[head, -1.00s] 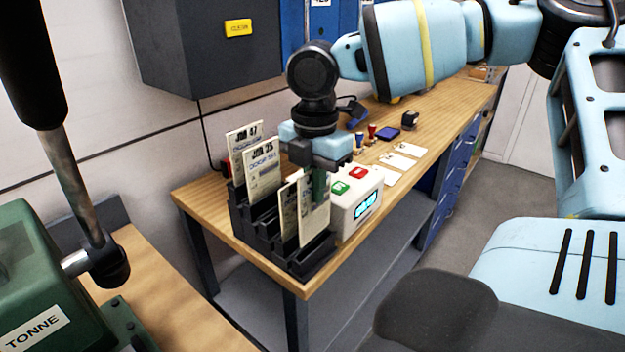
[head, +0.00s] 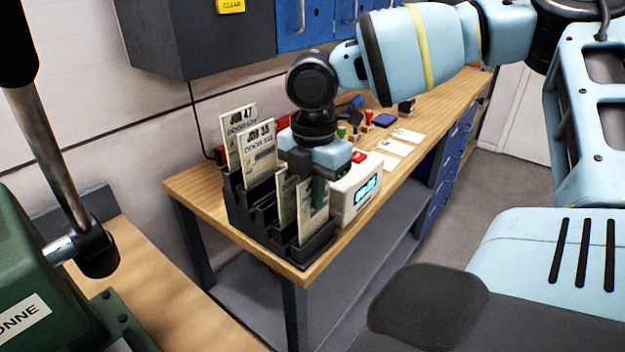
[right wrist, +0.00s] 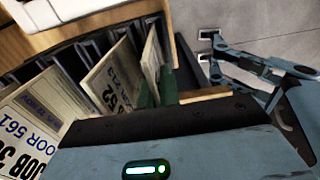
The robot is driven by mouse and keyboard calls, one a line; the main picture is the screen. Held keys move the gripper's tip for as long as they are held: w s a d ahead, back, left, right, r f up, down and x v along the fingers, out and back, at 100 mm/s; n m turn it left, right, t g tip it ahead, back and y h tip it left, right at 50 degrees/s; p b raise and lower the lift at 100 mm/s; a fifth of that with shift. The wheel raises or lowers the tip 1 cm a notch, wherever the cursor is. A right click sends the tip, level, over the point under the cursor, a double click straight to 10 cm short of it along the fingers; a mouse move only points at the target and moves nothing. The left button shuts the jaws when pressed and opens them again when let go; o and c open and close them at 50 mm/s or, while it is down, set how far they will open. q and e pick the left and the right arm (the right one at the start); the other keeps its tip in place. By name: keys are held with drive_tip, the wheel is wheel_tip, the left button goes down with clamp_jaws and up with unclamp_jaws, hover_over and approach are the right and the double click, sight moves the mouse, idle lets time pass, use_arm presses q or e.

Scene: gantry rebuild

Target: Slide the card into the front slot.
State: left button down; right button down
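The black slotted rack (head: 262,228) stands on the near end of the wooden bench. My right gripper (head: 318,190) is above its front end, fingers pointing down and shut on a pale printed card (head: 311,222). In the right wrist view the card (right wrist: 152,58) stands between the green fingers (right wrist: 157,90). Its lower edge is down at the front slot, hidden by the rack; I cannot tell how deep it sits. Just behind it another card (head: 287,200) stands in the rack. It also shows in the right wrist view (right wrist: 115,75). My left gripper is not in view.
Cards marked JOB 47 (head: 238,120) and JOB 38 (head: 258,150) stand in the rear slots. A white box with a lit display (head: 358,190) is close beside the rack. Stamps, a blue pad (head: 384,120) and white cards (head: 396,147) lie farther along the bench.

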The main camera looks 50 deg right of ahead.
drive_tip(key=shift+f, duration=0.1)
drive_tip(key=c, duration=1.6)
unclamp_jaws()
drive_tip(key=shift+o, duration=0.2)
wheel_tip(320, 180, up, 7)
drive_tip(key=shift+f, duration=0.1)
drive_tip(key=shift+r, duration=0.55)
drive_tip(key=shift+s+f, duration=0.1)
